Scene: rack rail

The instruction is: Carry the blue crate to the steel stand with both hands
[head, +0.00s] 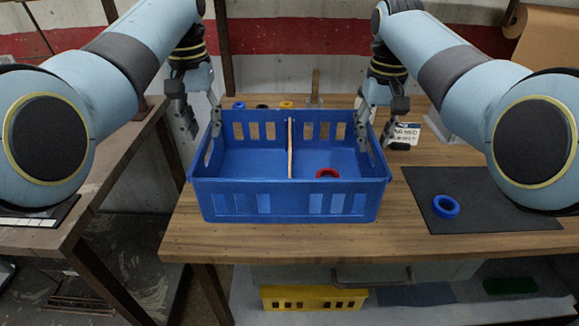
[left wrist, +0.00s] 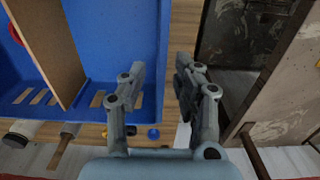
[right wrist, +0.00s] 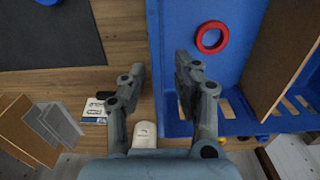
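The blue crate (head: 285,205) sits upright on the wooden table. A thin brown divider (head: 290,148) splits it, and a red ring (head: 327,173) lies in its right compartment. My left gripper (head: 203,122) is open at the crate's left wall, one finger inside and one outside; in the left wrist view the gap between its fingers (left wrist: 158,82) spans the wall. My right gripper (head: 382,132) is open astride the right wall, and its fingers (right wrist: 160,82) show apart in the right wrist view. I cannot make out the steel stand.
A dark mat (head: 480,190) with a blue ring (head: 446,207) lies right of the crate. Another table (head: 95,185) is at the left across a gap. A yellow crate (head: 312,299) is below.

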